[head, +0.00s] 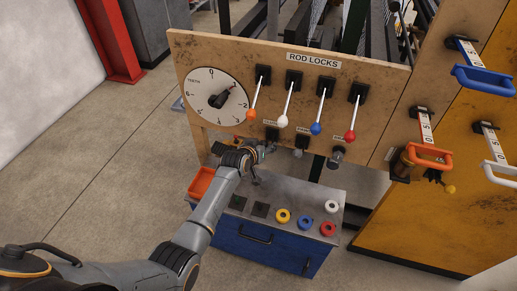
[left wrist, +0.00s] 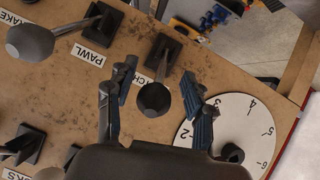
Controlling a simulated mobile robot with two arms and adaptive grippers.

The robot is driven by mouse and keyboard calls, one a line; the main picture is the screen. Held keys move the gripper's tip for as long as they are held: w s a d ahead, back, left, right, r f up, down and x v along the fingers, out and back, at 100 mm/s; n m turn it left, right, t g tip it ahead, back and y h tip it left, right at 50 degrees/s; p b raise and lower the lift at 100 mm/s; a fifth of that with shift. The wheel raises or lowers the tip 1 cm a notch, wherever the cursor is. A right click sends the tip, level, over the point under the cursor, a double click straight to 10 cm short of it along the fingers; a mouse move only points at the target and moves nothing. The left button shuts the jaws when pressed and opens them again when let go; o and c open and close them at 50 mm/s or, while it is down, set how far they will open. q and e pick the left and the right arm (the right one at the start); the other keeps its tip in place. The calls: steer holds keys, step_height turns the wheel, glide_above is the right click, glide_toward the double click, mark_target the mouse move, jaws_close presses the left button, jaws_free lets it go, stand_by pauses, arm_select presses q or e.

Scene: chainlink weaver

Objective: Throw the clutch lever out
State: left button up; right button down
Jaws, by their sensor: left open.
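The clutch lever has a dark grey round knob (left wrist: 153,98) and a black base on the tan panel, beside a partly covered label ending in "TCH" in the left wrist view. In the head view its black base (head: 272,134) shows below the big dial, and my gripper covers part of the lever. My left gripper (head: 258,150) is at the lever. In the left wrist view the gripper (left wrist: 157,78) is open, its two blue-grey fingers on either side of the knob with gaps. My right gripper is not in view.
The pawl lever (left wrist: 32,42) and the brake lever (head: 338,155) stand along the same lower row. Several rod lock levers (head: 287,105) and the dial (head: 205,85) are above. A blue cabinet (head: 265,247) with coloured rings and an orange bin (head: 201,183) stands below.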

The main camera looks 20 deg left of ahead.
arm_select(q)
steer(key=v, duration=1.1)
steer(key=shift+s+r, duration=0.15)
